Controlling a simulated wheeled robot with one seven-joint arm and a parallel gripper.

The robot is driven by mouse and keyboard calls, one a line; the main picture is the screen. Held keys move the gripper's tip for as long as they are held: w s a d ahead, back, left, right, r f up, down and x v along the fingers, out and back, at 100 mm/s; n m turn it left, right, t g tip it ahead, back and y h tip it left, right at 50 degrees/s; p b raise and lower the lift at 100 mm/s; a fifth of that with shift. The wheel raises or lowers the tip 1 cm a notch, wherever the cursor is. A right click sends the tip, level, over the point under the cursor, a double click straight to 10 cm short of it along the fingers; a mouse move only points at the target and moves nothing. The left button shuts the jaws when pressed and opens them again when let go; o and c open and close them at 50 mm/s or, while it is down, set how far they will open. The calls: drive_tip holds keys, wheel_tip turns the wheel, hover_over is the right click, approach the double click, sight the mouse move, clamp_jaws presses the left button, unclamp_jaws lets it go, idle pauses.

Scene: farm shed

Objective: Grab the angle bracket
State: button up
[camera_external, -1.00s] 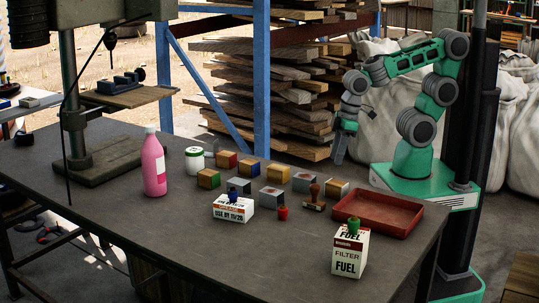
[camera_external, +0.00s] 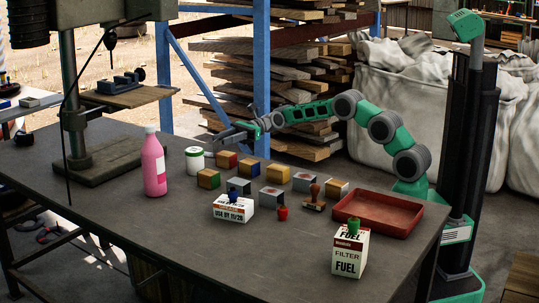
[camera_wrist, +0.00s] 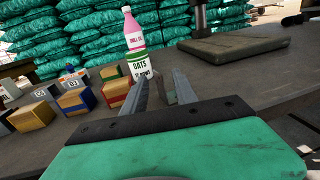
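My gripper (camera_external: 230,133) reaches low over the far side of the table, behind the white jar. In the wrist view my gripper (camera_wrist: 161,80) is open, its two fingers spread apart. A small grey-brown piece (camera_wrist: 169,86), apparently the angle bracket, shows between the fingers, nearer the right one. Its shape is hard to make out, and I cannot tell whether a finger touches it. In the external view I cannot pick the bracket out clearly near the jar and fingertips.
A white jar with a green lid (camera_external: 195,160) and a pink bottle (camera_external: 154,163) stand just beyond the fingers. Several blocks (camera_external: 227,161) lie beside them. A red tray (camera_external: 377,213) and a fuel filter box (camera_external: 349,250) are at the right. A drill press base (camera_wrist: 237,45) stands on the table.

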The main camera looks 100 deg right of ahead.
drive_tip(key=p, duration=0.1)
drive_tip(key=r+p, duration=0.1)
drive_tip(key=p, duration=0.1)
drive_tip(key=shift+w+a+r, duration=0.15)
drive_tip(key=shift+w+r, duration=0.05)
drive_tip(key=shift+w, duration=0.15)
drive_tip(key=w+p, duration=0.1)
drive_tip(key=p, duration=0.5)
drive_tip(key=shift+a, duration=0.35)
drive_tip(key=shift+w+a+f+p, duration=0.2)
drive_tip(key=shift+a+f+p, duration=0.05)
drive_tip(key=shift+p, duration=0.85)
drive_tip(key=shift+a+f, duration=0.1)
drive_tip(key=shift+f, duration=0.1)
drive_tip(key=x, duration=0.3)
drive_tip(key=b+x, duration=0.1)
drive_tip(key=x, duration=0.1)
drive_tip(key=shift+w+a+f, duration=0.1)
drive_tip(key=shift+a+f, duration=0.05)
drive_tip(key=shift+f, duration=0.15)
clamp_jaws()
